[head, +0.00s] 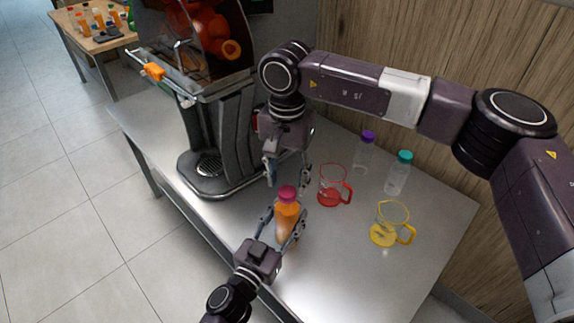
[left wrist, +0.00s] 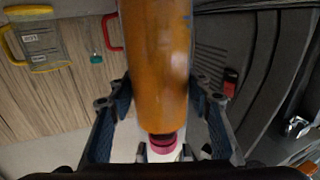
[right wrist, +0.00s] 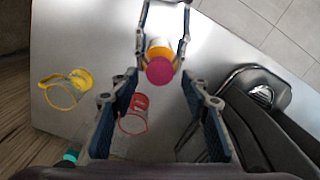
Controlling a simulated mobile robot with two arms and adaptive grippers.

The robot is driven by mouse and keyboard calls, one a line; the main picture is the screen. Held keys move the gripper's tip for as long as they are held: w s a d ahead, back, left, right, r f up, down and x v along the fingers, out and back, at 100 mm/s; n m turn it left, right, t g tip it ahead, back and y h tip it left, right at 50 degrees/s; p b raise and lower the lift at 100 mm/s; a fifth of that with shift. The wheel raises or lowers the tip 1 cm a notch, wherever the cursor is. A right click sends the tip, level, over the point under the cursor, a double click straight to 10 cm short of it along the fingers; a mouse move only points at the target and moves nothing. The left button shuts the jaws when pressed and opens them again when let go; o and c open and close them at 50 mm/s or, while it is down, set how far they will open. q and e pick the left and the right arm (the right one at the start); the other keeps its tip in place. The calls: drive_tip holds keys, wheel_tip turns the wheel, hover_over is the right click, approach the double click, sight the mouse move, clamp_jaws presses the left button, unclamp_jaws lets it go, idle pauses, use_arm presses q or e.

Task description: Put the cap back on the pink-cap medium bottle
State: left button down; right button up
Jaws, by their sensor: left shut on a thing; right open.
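The medium bottle (head: 287,217) holds orange juice and stands upright above the counter; its base is partly hidden. Its pink cap (head: 287,193) sits at the top of the neck; I cannot tell if it is tight. The cap also shows in the right wrist view (right wrist: 160,71) and beyond the bottle body (left wrist: 158,65) in the left wrist view (left wrist: 162,145). My left gripper (head: 288,220) is shut on the bottle's body, fingers on either side. My right gripper (head: 287,185) is open, pointing down just over the cap, which appears between its fingertips in the right wrist view.
A red jug (head: 333,186) stands right of the bottle, close to my right gripper. A yellow jug (head: 388,228), a purple-capped bottle (head: 364,155) and a teal-capped bottle (head: 398,175) stand farther right. The juicer (head: 215,130) is at the left. The counter's front right is clear.

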drive_tip(key=shift+f, duration=1.35)
drive_tip(key=shift+c, duration=0.3)
